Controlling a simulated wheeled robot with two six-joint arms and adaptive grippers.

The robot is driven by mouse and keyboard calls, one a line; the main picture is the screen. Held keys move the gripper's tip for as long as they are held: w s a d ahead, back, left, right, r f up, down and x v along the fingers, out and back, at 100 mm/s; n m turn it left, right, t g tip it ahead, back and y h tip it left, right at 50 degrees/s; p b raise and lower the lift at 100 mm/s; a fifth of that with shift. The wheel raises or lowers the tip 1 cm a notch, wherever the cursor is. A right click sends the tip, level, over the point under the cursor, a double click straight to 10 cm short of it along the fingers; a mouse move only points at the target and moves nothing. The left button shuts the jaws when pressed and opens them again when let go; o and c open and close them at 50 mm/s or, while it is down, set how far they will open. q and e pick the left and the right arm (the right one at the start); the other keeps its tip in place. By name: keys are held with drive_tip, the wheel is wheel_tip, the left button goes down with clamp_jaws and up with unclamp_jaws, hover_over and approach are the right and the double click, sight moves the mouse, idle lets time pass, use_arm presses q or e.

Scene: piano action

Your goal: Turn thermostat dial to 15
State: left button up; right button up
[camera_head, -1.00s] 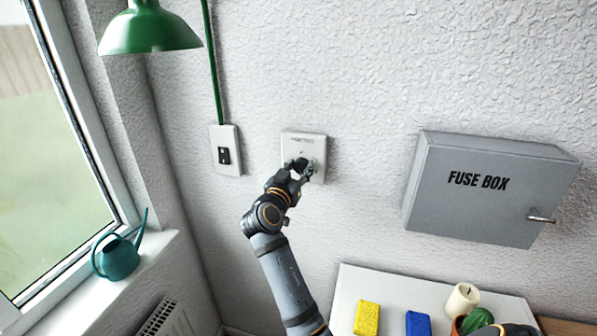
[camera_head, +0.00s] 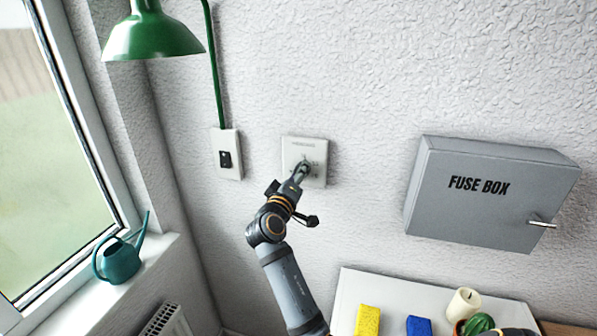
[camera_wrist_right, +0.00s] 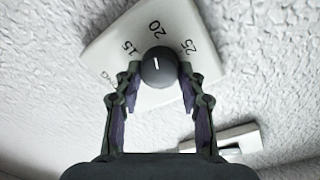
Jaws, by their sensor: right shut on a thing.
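In the head view my right gripper (camera_head: 301,170) reaches up to the plate and hides much of the dial. My left gripper is not in view.
A light switch (camera_head: 229,153) is left of the thermostat, under a green lamp (camera_head: 152,35). A grey fuse box (camera_head: 480,195) is on the wall at right. A teal watering can (camera_head: 119,260) stands on the sill. Yellow and blue blocks (camera_head: 368,319) lie below.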

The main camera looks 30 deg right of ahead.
drive_tip(key=shift+f+n+t+y+p, duration=0.1)
drive_tip(key=shift+n+t+y+p, duration=0.2)
drive_tip(key=shift+n+p, duration=4.25)
drive_tip(key=shift+n+b, duration=1.05)
drive_tip(key=shift+n, duration=0.1)
drive_tip(key=o, duration=1.2)
drive_tip(key=shift+d+f, duration=0.1)
